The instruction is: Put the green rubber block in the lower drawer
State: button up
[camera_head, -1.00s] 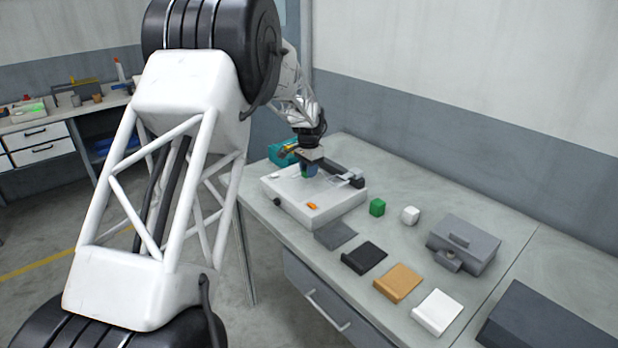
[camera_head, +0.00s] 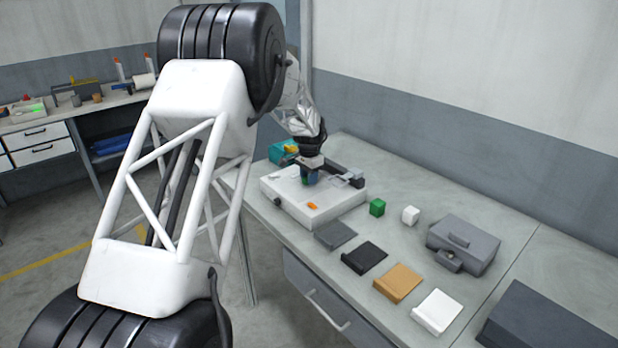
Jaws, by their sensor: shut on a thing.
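A green block (camera_head: 377,207) sits on the grey table (camera_head: 480,210), beside a white block (camera_head: 410,215). My gripper (camera_head: 310,180) points down over the white flat machine (camera_head: 340,207), left of the green block and apart from it. It is shut on a small blue-green thing, too small and partly hidden to name surely. A grey drawer (camera_head: 325,305) with a bar handle is under the table's front edge and looks closed. Two white drawers (camera_head: 38,140), one above the other, show closed in the far left bench.
A row of grey, black, tan and white flat pieces (camera_head: 398,282) lies along the front. A grey case (camera_head: 463,243) stands to the right. A teal object (camera_head: 280,153) is behind the machine, and an orange piece (camera_head: 312,205) lies on it. My arm blocks much of the left.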

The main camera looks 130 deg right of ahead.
jog(key=shift+f, duration=0.15)
jog(key=o, duration=1)
jog(key=shift+c, duration=0.2)
notch_tip(320, 180, up, 12)
dwell(0.4)
jog(key=shift+o, duration=0.2)
